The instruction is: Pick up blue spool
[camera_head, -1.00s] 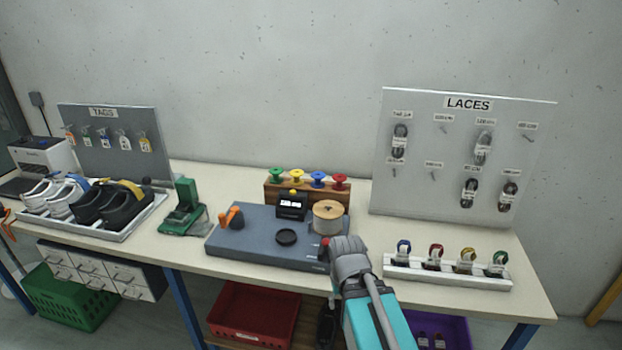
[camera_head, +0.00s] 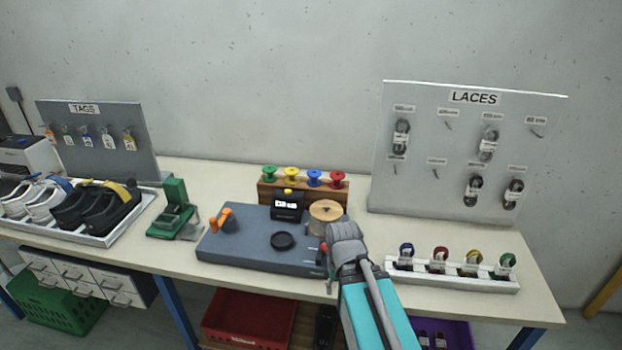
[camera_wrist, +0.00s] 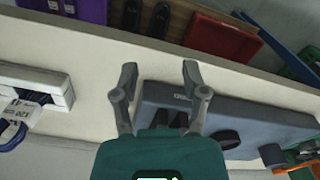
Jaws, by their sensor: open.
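The blue spool (camera_head: 313,178) stands on a wooden rack (camera_head: 268,192) at the back of the table, between a yellow spool (camera_head: 292,174) on its left and a red spool (camera_head: 337,178) on its right. My gripper (camera_wrist: 160,72) is open and empty in the wrist view, its two fingers apart over the table's front edge and the end of the grey-blue mat. In the head view my arm's wrist part covers the right end of the mat, in front of and to the right of the rack. The blue spool does not show in the wrist view.
A wooden round spool (camera_head: 326,210), a black display box (camera_head: 287,206) and a black disc (camera_head: 282,241) are on the grey-blue mat (camera_head: 250,254), in front of the rack. A white lace tray (camera_head: 455,283) lies to the right. The LACES board (camera_head: 465,150) stands behind it.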

